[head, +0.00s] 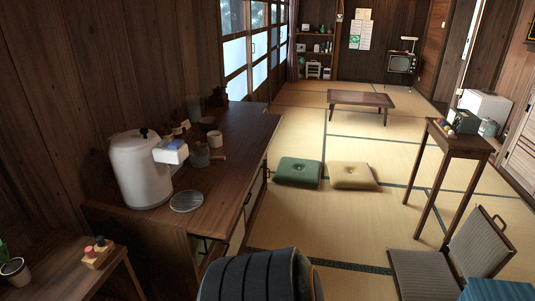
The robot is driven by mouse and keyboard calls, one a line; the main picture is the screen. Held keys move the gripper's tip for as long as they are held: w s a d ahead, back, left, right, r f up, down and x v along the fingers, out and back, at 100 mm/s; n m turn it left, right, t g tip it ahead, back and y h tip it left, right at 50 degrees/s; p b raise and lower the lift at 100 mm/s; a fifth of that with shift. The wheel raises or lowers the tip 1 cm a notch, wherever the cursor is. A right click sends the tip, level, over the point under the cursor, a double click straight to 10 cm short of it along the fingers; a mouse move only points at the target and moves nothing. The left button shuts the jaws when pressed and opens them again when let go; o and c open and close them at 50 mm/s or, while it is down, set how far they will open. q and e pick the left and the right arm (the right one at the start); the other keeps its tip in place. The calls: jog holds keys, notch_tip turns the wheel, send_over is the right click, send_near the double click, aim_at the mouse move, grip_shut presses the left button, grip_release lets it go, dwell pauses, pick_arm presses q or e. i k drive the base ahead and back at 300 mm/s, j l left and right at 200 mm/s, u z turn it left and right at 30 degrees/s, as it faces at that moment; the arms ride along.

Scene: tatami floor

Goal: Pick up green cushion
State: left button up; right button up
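The green cushion (298,171) lies flat on the tatami floor near the middle of the head view, just right of the wooden counter's far end. A tan cushion (353,176) lies to its right, with a narrow gap between them. Neither of my grippers shows in the head view, and no arm comes in from either side. Nothing covers the green cushion.
The wooden counter (222,172) with a white water dispenser (140,170) runs along the left. A dark rounded object (258,277) stands at the bottom centre. A legless chair (425,272) and tall side table (460,143) are at right. Tatami between is free.

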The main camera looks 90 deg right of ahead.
aim_at(293, 171)
jog(key=z, duration=3.1)
jog(key=i+z, duration=0.3)
jog(key=i, duration=2.9)
